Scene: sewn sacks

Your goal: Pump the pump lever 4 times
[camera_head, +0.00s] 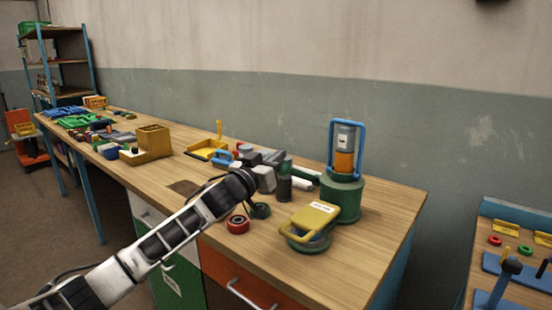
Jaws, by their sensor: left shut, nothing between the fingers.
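A pump-like device with a green round base (343,200), an orange and grey cylinder and a blue loop frame stands on the wooden workbench (367,240). A green bar (305,172) sticks out from its left side toward my gripper; it looks like the pump lever. My left gripper (277,160) is shut and empty at the left end of this bar. Whether the fingers touch the bar cannot be told. The gripper partly hides what lies behind it. My right gripper is not in view.
A yellow-handled object (312,217) lies in front of the pump. A red ring (238,225) lies near the front edge. A yellow dustpan-like tray (207,150) and brown box (152,140) stand farther left. A second table (480,250) is at right.

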